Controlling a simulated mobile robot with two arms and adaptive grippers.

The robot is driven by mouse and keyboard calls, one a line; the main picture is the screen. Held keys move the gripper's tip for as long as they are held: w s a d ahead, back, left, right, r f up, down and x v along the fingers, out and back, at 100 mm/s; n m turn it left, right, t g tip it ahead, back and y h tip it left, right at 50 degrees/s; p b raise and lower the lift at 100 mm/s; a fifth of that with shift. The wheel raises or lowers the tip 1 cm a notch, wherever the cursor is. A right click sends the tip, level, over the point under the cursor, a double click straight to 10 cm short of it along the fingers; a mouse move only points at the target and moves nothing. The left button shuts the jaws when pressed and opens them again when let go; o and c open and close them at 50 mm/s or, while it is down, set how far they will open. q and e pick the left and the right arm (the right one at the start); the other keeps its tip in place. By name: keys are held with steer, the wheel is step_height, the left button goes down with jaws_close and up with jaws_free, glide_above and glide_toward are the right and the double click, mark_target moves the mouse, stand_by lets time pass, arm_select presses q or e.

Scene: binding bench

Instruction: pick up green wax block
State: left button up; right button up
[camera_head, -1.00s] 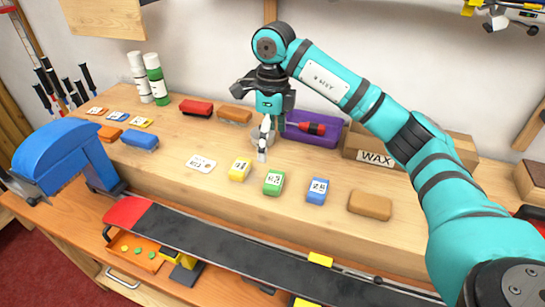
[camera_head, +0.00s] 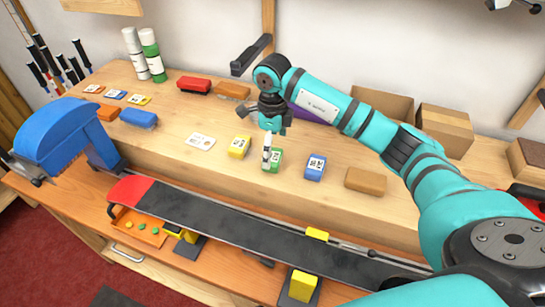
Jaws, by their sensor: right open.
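The green wax block (camera_head: 273,160) stands on the wooden bench, between a yellow block (camera_head: 239,147) and a blue block (camera_head: 315,167). It has a white label on its top. My right gripper (camera_head: 267,160) is pointed down, right at the green block, and its fingers overlap the block's left side in the picture. It is open. I cannot tell whether a finger touches the block. My left gripper is not in view.
A brown block (camera_head: 366,181) lies right of the blue block, and a white card (camera_head: 201,141) lies left of the yellow one. Cardboard boxes (camera_head: 447,128) stand behind my right arm.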

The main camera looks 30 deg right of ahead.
mark_target(273, 156)
steer(key=f, duration=0.1)
steer(key=f+p, duration=0.1)
steer(key=f, duration=0.1)
steer(key=shift+w+d+f+p, duration=0.15)
steer(key=shift+w+f+p, duration=0.1)
steer(key=shift+f+p, duration=0.15)
steer(key=shift+f, duration=0.5)
steer(key=c, duration=1.3)
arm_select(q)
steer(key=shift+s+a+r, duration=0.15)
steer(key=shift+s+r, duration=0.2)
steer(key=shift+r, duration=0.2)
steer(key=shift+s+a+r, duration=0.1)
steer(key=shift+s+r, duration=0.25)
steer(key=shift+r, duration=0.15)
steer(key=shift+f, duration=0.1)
